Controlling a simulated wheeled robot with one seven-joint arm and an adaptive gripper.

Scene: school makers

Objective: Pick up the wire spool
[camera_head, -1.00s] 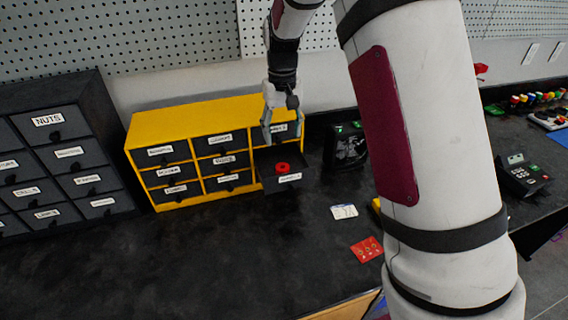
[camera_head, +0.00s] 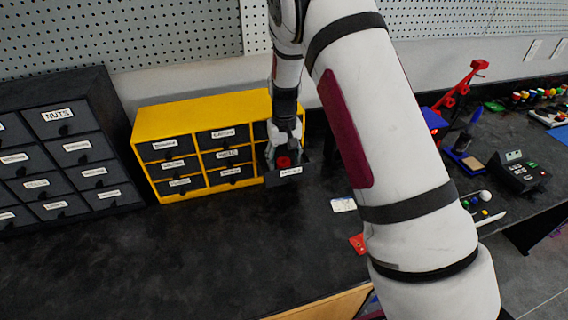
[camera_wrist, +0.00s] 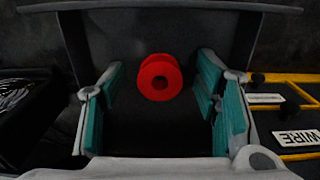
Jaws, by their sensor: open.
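The wire spool is small and red. In the wrist view the spool (camera_wrist: 160,77) sits in the open black drawer (camera_wrist: 170,132), between my gripper's two teal-padded fingers and a little beyond their tips. My gripper (camera_wrist: 160,88) is open, with a gap on both sides of the spool. In the head view the spool (camera_head: 284,162) shows at the drawer (camera_head: 292,172), which is pulled out of the yellow cabinet's lower right. My gripper (camera_head: 283,148) points down at it there and hides part of the drawer.
The yellow cabinet (camera_head: 180,114) of small drawers stands behind. A black drawer unit (camera_head: 95,95) is at left. A white card (camera_head: 343,205) lies on the bench (camera_head: 180,265), whose front left is clear.

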